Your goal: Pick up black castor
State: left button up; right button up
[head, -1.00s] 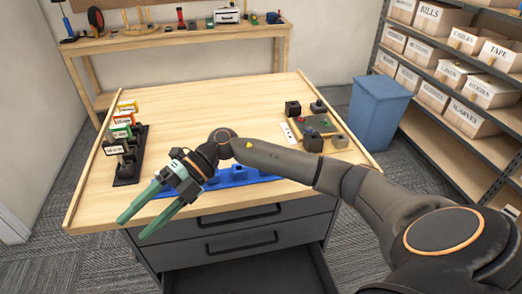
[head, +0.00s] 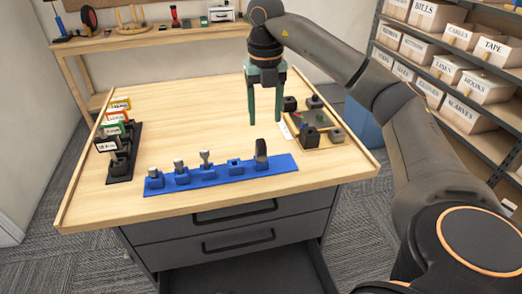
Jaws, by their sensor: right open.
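My right gripper (head: 264,112) has green fingers that point down over the back right of the wooden table (head: 190,115). It is open, with nothing between its fingers. It is just left of a wooden board with dark blocks. A dark rounded upright piece (head: 261,152) stands at the right end of a blue rack (head: 212,188), and a black piece (head: 310,136) stands at the board's front left corner. I cannot tell for sure which of these is the black castor. My left gripper is out of view.
The board (head: 322,120) has dark blocks (head: 290,103) at its corners. The blue rack holds several small grey-topped pieces. A black rack with coloured labels (head: 124,160) stands at the left. The table's middle is clear. A blue bin (head: 362,125) and shelves stand to the right.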

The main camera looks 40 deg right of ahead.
aim_at(261, 140)
notch_tip(261, 140, down, 3)
jog(key=shift+f, duration=0.15)
jog(key=shift+w+a+f+p, duration=0.15)
jog(key=shift+f+p, duration=0.05)
jog(key=shift+f, duration=1.15)
jog(key=shift+w+a+f+p, duration=0.1)
jog(key=shift+w+f+p, duration=0.05)
jog(key=shift+f, duration=1.15)
jog(key=shift+c, duration=0.3)
grip_shut()
